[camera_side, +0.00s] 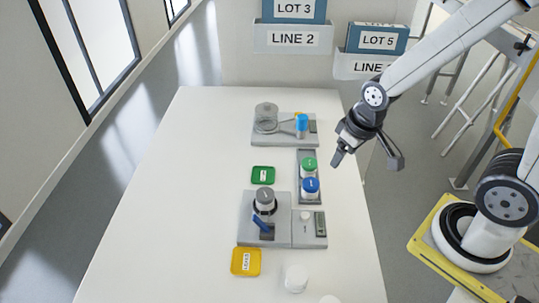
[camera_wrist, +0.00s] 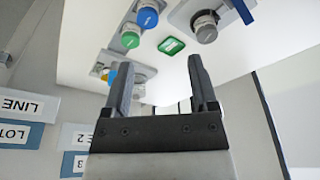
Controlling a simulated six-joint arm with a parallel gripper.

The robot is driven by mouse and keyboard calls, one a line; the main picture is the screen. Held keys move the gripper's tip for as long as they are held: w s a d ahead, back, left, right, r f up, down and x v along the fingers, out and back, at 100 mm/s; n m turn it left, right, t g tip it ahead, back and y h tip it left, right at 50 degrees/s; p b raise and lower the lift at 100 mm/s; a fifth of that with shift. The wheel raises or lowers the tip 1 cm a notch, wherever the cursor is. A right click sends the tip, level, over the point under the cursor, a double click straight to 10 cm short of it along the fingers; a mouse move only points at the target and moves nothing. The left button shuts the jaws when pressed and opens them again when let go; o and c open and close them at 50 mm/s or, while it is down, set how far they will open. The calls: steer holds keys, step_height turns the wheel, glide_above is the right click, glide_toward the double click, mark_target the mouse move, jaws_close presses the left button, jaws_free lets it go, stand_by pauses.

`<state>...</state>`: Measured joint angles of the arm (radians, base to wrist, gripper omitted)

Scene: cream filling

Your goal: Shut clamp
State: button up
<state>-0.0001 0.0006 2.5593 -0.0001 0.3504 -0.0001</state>
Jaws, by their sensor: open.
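The clamp (camera_side: 267,230) has a blue lever (camera_side: 262,223) and stands on a grey station at the front of the table. The lever slants up toward the left, and it also shows at the top right of the wrist view (camera_wrist: 243,11). A grey-capped jar (camera_side: 265,197) stands upright in a dark ring just behind the lever. The same jar shows in the wrist view (camera_wrist: 205,27). My gripper (camera_side: 368,159) is open and empty, above and beyond the table's right edge, well apart from the clamp. Its two fingers frame empty space in the wrist view (camera_wrist: 160,66).
Green-capped (camera_side: 309,165) and blue-capped (camera_side: 311,186) jars stand in a grey rack. A station with a glass vessel (camera_side: 266,114) is at the back. Green (camera_side: 263,175) and yellow (camera_side: 246,262) labelled cards lie flat. A white round piece (camera_side: 295,278) is in front. The table's left side is clear.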

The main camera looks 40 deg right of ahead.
steer(key=shift+w+a, duration=0.15)
steer(key=shift+w, duration=0.15)
steer(key=c, duration=0.7)
steer(key=shift+w+a, duration=0.2)
steer(key=shift+w, duration=0.1)
jaws_close()
steer(key=w+a+f+n+g, duration=0.1)
steer(key=w+a+f+n, duration=0.2)
steer(key=a, duration=0.4)
steer(key=w+a+f+n+g+h, duration=0.1)
steer(key=w+a+f+n, duration=0.2)
steer(key=w+a, duration=0.3)
steer(key=w+a+f+n+g, duration=0.2)
steer(key=w+a, duration=0.3)
steer(key=a, duration=0.4)
steer(key=shift+a+f+n+h, duration=0.15)
steer(key=shift+f+n+h, duration=0.15)
steer(key=shift+f+n, duration=0.3)
steer(key=shift+w, duration=0.1)
